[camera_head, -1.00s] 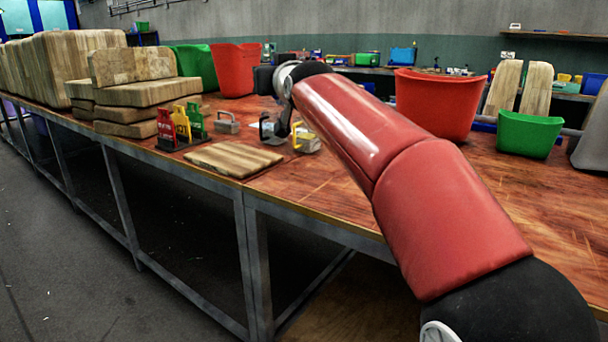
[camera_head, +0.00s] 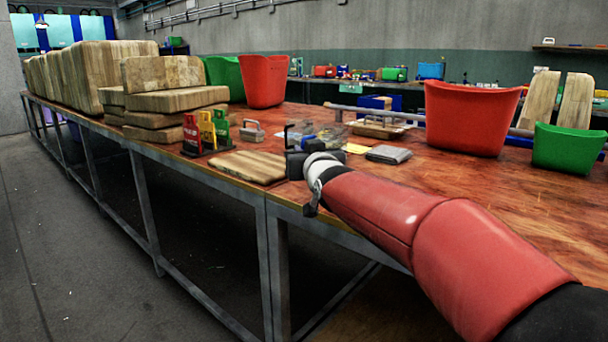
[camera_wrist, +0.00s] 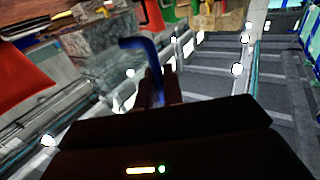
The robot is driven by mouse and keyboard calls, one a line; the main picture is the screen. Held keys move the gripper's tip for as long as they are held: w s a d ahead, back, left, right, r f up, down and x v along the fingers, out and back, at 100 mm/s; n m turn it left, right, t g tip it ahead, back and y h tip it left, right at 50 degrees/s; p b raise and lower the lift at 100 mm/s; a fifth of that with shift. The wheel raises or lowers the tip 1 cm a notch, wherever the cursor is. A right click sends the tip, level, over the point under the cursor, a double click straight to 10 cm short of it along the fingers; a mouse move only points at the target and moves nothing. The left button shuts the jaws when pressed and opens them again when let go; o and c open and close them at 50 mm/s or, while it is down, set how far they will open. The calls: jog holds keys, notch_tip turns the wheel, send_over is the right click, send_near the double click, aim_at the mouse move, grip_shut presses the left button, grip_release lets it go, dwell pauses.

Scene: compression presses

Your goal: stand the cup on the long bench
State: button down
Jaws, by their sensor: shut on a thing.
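The long bench (camera_head: 545,195) has a reddish wooden top on a grey metal frame and runs away to the far left. My gripper (camera_head: 290,140) is at the bench's front edge, just right of a flat wooden board, and my forearm hides part of the bench there. In the wrist view my gripper (camera_wrist: 160,88) is shut on a blue bent piece (camera_wrist: 143,45) that sticks out past the fingertips. Whether this piece is part of the cup I cannot tell. No whole cup can be made out in either view.
A flat wooden board (camera_head: 248,166) and coloured stand-up signs (camera_head: 207,132) are left of my gripper. Stacked wooden blocks (camera_head: 175,100) fill the bench further left. A red bin (camera_head: 468,118) and a green bin (camera_head: 568,148) stand at right. The bench's front right is bare.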

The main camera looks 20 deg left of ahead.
jog(key=shift+f, duration=2.1)
jog(key=shift+f, duration=0.15)
jog(key=c, duration=1.5)
grip_release()
jog(key=b+v, duration=0.2)
jog(key=v, duration=1)
